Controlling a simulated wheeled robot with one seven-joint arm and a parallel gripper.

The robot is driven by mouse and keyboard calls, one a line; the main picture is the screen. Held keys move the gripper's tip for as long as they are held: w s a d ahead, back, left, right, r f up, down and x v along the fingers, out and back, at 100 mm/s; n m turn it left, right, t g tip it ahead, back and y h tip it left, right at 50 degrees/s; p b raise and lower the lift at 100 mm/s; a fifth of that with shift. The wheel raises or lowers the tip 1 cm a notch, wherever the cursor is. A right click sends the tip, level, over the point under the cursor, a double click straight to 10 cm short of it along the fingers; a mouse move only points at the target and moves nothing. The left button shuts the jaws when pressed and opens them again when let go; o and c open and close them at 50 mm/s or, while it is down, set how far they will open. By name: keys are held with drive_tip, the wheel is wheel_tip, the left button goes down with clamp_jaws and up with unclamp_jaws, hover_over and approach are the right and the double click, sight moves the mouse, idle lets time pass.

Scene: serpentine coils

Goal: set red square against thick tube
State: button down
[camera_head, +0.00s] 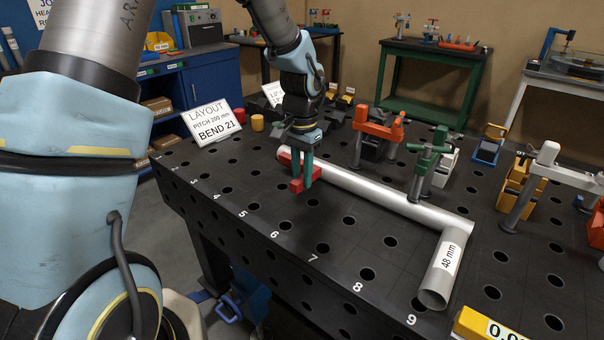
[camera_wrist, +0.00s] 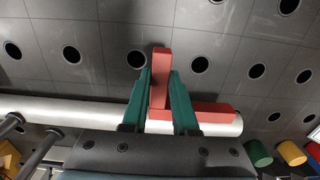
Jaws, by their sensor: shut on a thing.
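The red square (camera_head: 298,184) is an L-shaped red block. My gripper (camera_head: 304,172), with green fingers, is shut on one leg of it near the tube's far left end. In the wrist view the red square (camera_wrist: 161,72) has one leg between the fingers (camera_wrist: 160,100) and its other leg lying along the thick tube's side. The thick tube (camera_head: 380,195) is silver, bent near its right end and marked 48 mm; it also shows in the wrist view (camera_wrist: 70,110). Whether the square touches the tube or the table top I cannot tell.
The black table (camera_head: 255,205) has a grid of holes and is clear in front of the tube. A green clamp (camera_head: 425,165) stands at the tube's far side, with an orange clamp (camera_head: 378,125) behind. A yellow block (camera_head: 485,325) is at the near right corner.

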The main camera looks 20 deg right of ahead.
drive_tip(key=shift+f+b, duration=0.5)
drive_tip(key=shift+f, duration=0.4)
drive_tip(key=shift+f, duration=0.4)
drive_tip(key=shift+w+d, duration=0.15)
drive_tip(key=shift+d, duration=0.2)
idle(1.0)
drive_tip(key=c, duration=0.6)
unclamp_jaws()
wheel_tip(320, 180, up, 11)
drive_tip(key=shift+f+b, duration=0.1)
drive_tip(key=shift+b, duration=0.8)
drive_tip(key=s+a+f+n, duration=0.2)
drive_tip(key=a+n, duration=0.3)
drive_tip(key=a, duration=1)
drive_tip(key=s+a+f+n+t, duration=0.1)
drive_tip(key=a+n, duration=0.5)
drive_tip(key=a, duration=1)
drive_tip(key=shift+s+f+t, duration=0.3)
drive_tip(key=shift+s+f, duration=0.4)
drive_tip(key=shift+f, duration=0.05)
